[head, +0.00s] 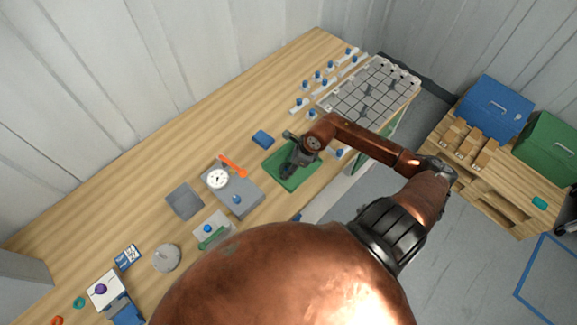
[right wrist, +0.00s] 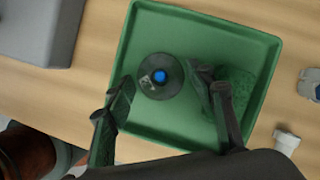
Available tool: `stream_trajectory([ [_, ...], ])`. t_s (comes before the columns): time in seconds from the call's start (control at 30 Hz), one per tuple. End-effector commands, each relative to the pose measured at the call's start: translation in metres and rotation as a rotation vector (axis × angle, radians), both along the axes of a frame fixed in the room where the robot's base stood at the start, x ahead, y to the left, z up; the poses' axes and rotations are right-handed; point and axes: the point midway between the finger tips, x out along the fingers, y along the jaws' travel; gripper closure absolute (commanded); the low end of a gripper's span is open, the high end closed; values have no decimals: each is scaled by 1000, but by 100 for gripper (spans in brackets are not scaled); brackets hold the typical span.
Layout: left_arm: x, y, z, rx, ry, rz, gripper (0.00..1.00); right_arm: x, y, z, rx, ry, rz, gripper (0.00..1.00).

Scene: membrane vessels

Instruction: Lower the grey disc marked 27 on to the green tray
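The green tray (head: 301,178) lies on the wooden bench under my right gripper (head: 288,168). It fills the middle of the right wrist view (right wrist: 205,27). A dark grey disc (right wrist: 174,88) with a blue knob and a small pale label shows over the tray; I cannot read the label. It appears to lie flat on the tray floor. My right gripper, also in the right wrist view (right wrist: 162,80), has its fingers spread on either side of the disc. The right finger looks close to its rim; contact is unclear. In the head view the arm hides the disc. My left gripper is out of view.
A grey block with a white dial (head: 217,179) stands left of the tray, and a blue block (head: 263,139) lies above it. A gridded rack (head: 375,88) and several blue-topped pieces occupy the bench's far end. Another grey round piece (head: 167,257) lies at lower left.

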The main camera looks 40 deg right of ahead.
Motion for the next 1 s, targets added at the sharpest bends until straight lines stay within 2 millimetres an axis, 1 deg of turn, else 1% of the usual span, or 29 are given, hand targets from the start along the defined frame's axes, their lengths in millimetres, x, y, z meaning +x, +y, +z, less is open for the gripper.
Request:
stream_trajectory([
  [0.03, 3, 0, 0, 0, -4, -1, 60, 0, 0, 0, 0, 0, 0, 45],
  [0.13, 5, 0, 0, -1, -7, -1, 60, 0, 0, 0, 0, 0, 0, 38],
  [0.3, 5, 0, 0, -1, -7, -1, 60, 0, 0, 0, 0, 0, 0, 38],
  [0.47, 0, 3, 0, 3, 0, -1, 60, -1, -1, 3, -1, -1, 1, 38],
  [0.57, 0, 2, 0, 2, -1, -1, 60, -4, -4, 13, -2, -1, 0, 38],
  [0.63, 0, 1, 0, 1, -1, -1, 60, -8, -7, 23, -4, 0, 1, 38],
  [0.9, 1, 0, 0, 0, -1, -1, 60, -27, -20, 75, -4, 2, 0, 38],
  [1.0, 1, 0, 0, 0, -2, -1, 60, -32, -23, 90, -4, 2, 0, 38],
])
